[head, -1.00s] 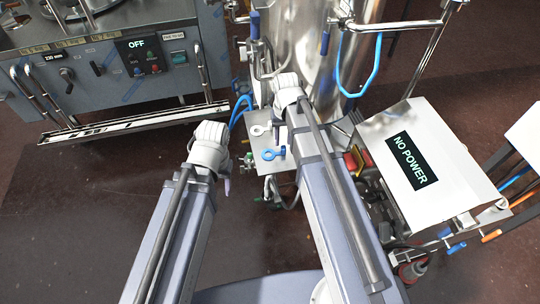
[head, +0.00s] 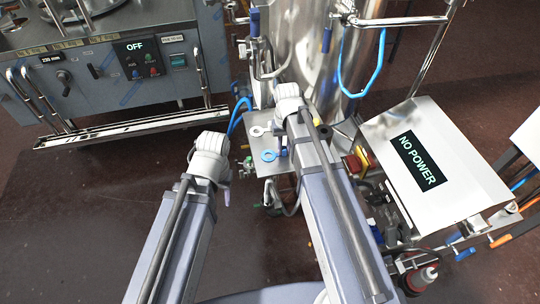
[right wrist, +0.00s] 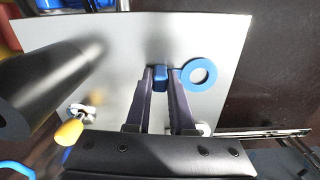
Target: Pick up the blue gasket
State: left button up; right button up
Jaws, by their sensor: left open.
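The blue gasket is a flat ring (head: 269,156) with a small block-like tab, over a light metal plate. It also shows in the right wrist view (right wrist: 199,73), with the ring to the right of the fingers. My right gripper (right wrist: 161,76) has its two dark fingers on either side of the blue tab. They appear to touch it, with no clear gap. In the head view the right gripper (head: 284,146) is mostly hidden by its own wrist. My left gripper (head: 227,190) is open and empty, left of and below the plate.
The metal plate (head: 285,181) also carries a pale ring (head: 257,131). A steel tank (head: 305,60) with blue hoses stands behind. A "NO POWER" box (head: 450,150) stands right. A machine marked "OFF" (head: 110,70) is at back left. The floor at left is clear.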

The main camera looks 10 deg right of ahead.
grip_shut()
jog(key=shift+r, duration=0.1)
